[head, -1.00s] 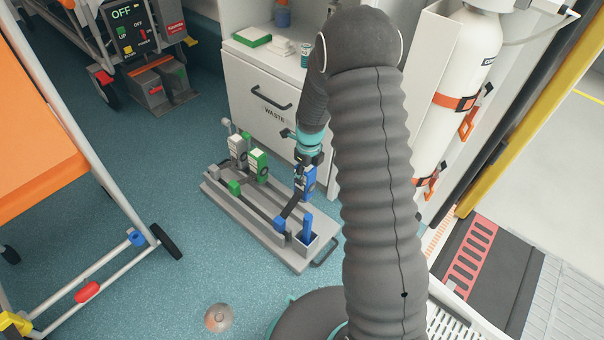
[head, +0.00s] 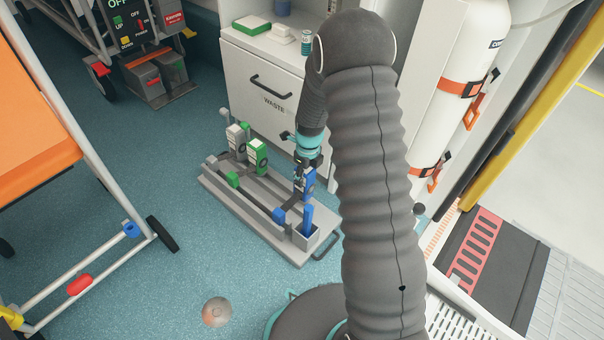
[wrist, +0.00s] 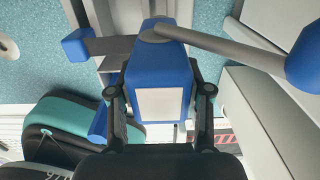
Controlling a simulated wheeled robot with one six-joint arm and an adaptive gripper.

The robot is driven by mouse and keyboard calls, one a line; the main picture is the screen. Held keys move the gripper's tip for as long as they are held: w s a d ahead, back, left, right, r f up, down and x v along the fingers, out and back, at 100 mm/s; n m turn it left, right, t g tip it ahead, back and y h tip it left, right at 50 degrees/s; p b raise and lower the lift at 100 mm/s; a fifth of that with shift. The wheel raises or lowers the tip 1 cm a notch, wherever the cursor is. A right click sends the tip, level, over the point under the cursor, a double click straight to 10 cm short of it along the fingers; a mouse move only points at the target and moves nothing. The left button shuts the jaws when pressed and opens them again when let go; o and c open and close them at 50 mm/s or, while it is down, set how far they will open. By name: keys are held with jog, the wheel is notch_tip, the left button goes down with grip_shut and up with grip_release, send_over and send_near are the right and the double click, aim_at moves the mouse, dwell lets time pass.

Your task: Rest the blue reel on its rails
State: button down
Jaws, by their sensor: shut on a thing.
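The blue reel (head: 308,183) has a pale face, which shows in the wrist view (wrist: 160,104). My gripper (head: 299,172) is shut on it, with a dark finger on each side in the wrist view (wrist: 160,92). The reel is over the right end of a grey rail stand (head: 252,236) on the floor. A dark strap runs from the reel to a blue end piece (head: 279,215), also seen in the wrist view (wrist: 78,45). I cannot tell whether the reel touches its rails.
Green (head: 257,155) and grey (head: 236,138) reels stand on the same stand, left of the blue one. A blue upright piece (head: 307,219) is at its near end. A waste cabinet (head: 262,90) stands behind.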

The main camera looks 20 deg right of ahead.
jog(key=shift+f+b, duration=0.6)
jog(key=shift+f, duration=1.15)
jog(key=shift+c, duration=2)
grip_release()
notch_tip(320, 180, up, 12)
jog(key=shift+s+r, duration=0.1)
